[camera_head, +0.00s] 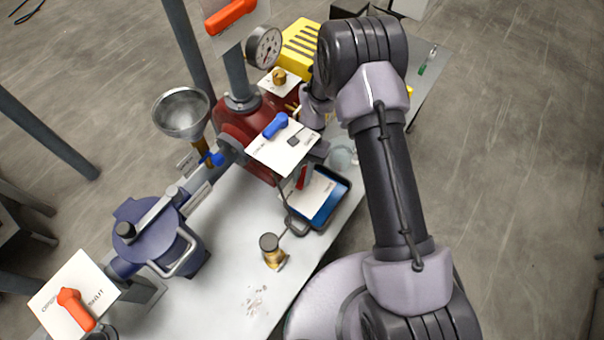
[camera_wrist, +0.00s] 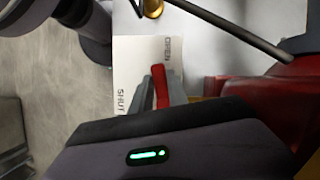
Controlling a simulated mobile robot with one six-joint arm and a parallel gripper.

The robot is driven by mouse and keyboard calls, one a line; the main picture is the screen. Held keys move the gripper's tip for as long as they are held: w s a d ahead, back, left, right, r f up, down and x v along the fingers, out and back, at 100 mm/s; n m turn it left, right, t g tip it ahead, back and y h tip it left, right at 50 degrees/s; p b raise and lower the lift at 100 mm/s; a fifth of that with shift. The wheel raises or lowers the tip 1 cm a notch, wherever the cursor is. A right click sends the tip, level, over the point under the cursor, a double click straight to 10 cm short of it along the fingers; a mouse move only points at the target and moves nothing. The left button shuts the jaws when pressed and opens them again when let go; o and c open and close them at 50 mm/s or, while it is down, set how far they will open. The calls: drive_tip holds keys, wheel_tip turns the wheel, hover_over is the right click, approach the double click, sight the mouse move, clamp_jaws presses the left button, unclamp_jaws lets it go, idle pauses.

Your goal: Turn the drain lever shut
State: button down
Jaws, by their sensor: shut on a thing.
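The red drain lever (camera_wrist: 160,88) shows in the wrist view against a white card (camera_wrist: 132,60) marked OPEN and SHUT. It points up the picture, its end close to OPEN and away from SHUT. My gripper (camera_wrist: 161,92) is shut on it, with a grey finger on either side. Its pivot is hidden by the gripper body. In the head view the red lever (camera_head: 302,178) shows just below my gripper (camera_head: 307,170), over the card; my arm and the white panel with the blue lever partly hide this spot.
A blue tray (camera_head: 338,207) lies around the card's place at the bench's right edge. A panel with a blue lever (camera_head: 275,126) stands close above. A brass-and-dark knob (camera_head: 270,244), a funnel (camera_head: 182,112) and an orange lever (camera_head: 75,308) are farther left. The floor at right is clear.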

drive_tip(key=shift+s+d+n+h+p, duration=0.1)
drive_tip(key=shift+d+n+h+p, duration=0.2)
drive_tip(key=shift+n, duration=0.65)
drive_tip(key=shift+w+d+n+h+p, duration=0.15)
drive_tip(key=shift+n+h, duration=0.3)
drive_tip(key=shift+n, duration=0.55)
drive_tip(key=shift+s+d+n+h+p, duration=0.15)
drive_tip(key=shift+d+n+h, duration=0.2)
drive_tip(key=shift+n, duration=0.6)
drive_tip(key=c, duration=1.3)
unclamp_jaws()
